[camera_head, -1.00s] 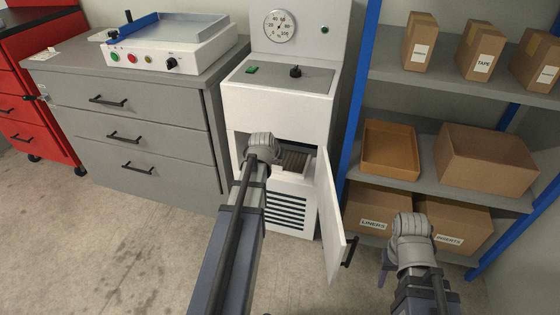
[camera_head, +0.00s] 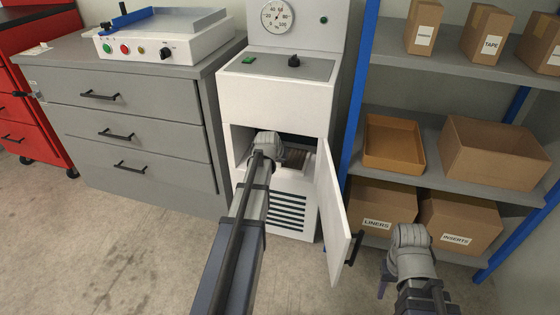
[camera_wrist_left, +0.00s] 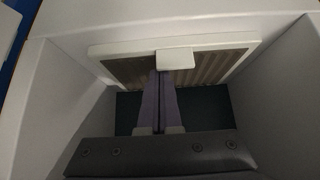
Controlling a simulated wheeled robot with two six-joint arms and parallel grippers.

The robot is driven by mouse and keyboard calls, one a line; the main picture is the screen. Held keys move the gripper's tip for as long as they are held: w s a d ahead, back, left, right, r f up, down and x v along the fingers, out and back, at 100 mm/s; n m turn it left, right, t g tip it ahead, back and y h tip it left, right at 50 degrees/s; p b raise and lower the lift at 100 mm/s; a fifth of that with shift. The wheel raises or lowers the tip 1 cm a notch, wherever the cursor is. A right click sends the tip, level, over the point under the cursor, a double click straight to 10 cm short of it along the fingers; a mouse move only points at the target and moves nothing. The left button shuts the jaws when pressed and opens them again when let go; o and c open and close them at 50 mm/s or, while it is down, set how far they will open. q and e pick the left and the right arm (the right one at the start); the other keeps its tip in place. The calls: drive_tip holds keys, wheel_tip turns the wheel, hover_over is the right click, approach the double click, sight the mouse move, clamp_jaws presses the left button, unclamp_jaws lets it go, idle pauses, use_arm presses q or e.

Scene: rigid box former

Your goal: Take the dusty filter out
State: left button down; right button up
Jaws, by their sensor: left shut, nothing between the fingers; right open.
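The filter (camera_wrist_left: 220,65) has a pale frame, brown pleats and a white pull tab (camera_wrist_left: 175,58); it sits inside the opening of a white machine (camera_head: 275,105). In the head view, part of the filter (camera_head: 298,157) shows behind my left arm. My left gripper (camera_wrist_left: 158,75) is shut and empty, its fingertips just below the tab in the wrist view; whether they touch the filter I cannot tell. The machine's door (camera_head: 331,210) stands open to the right. My right gripper (camera_head: 383,285) is open and away from the machine, mostly hidden behind its own wrist.
A blue-posted shelf stands right of the machine with an orange tray (camera_head: 393,143) and several cardboard boxes (camera_head: 495,150). A grey drawer cabinet (camera_head: 120,125) is on the left. The open door lies between my two arms. The floor in front is clear.

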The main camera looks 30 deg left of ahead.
use_arm(q)
drive_tip(key=s+d, duration=0.2)
drive_tip(key=s, duration=0.5)
drive_tip(key=shift+s, duration=0.35)
